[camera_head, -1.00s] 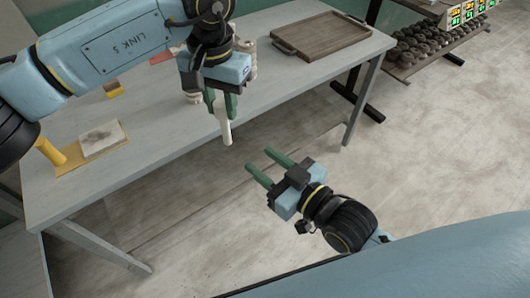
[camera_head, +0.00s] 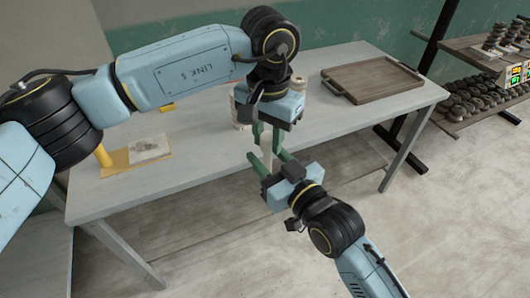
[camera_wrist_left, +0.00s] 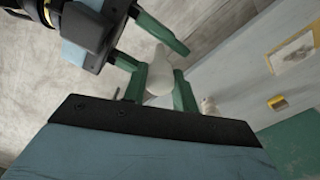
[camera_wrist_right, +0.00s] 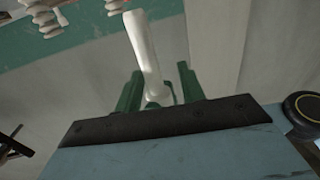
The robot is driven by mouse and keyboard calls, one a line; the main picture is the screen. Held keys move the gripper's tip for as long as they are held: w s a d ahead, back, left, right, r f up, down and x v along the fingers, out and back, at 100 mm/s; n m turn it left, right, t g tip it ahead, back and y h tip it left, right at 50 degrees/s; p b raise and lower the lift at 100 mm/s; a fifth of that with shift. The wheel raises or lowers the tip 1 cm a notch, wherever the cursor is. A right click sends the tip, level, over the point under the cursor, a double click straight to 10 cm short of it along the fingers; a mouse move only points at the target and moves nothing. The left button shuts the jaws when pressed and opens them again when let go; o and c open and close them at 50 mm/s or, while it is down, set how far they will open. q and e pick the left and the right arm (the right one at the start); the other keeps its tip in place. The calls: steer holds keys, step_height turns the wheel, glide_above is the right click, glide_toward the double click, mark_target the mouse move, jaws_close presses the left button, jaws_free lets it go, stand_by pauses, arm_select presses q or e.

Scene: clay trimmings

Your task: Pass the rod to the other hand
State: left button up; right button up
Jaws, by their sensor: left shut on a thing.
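A pale cream rod (camera_head: 266,148) hangs roughly upright in front of the table. My left gripper (camera_head: 267,137) is shut on it from above; the rod (camera_wrist_left: 160,76) also shows between its green fingers in the left wrist view. My right gripper (camera_head: 270,160) is open at the rod's lower part, one finger on each side in the head view. In the right wrist view the rod (camera_wrist_right: 146,55) runs up from between the open fingers, nearer the left one. Whether a right finger touches it I cannot tell. The rod's top is hidden by the left gripper.
The grey table (camera_head: 205,160) stands behind the grippers. A brown wooden tray (camera_head: 372,80) lies at its right back. A pale slab (camera_head: 150,147) on a yellow board lies at its left. A rack of dark round pieces (camera_head: 470,102) stands at the far right. The floor in front is clear.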

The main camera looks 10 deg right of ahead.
steer(key=shift+w+a, duration=0.25)
steer(key=shift+w, duration=0.2)
jaws_close()
arm_select(q)
steer(key=o, duration=1.1)
steer(key=shift+r, duration=0.1)
